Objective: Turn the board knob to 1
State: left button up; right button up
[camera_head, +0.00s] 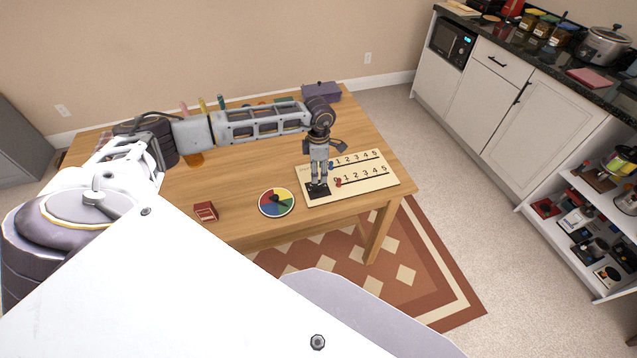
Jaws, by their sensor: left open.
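The board (368,187) lies on the near right part of the wooden table (235,178). It is a cream plate with two printed rows of numbers 1 to 5, each row with a line or slot. A red knob (338,183) sits at the left end of the lower row. A blue knob (331,166) sits at the left end of the upper row. My left gripper (318,187) points down over the dark square at the board's left end, just left of the red knob. It is open; whether it touches anything is unclear. My right gripper is not in view.
A round colour wheel (277,202) and a small dark red box (205,211) lie left of the board. A purple box (321,92) stands at the table's back right corner. A counter with a microwave (452,41) stands at the right, apart from the table.

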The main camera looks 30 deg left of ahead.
aim_at(318, 185)
pick_arm(q)
jog(key=shift+f, duration=3.6)
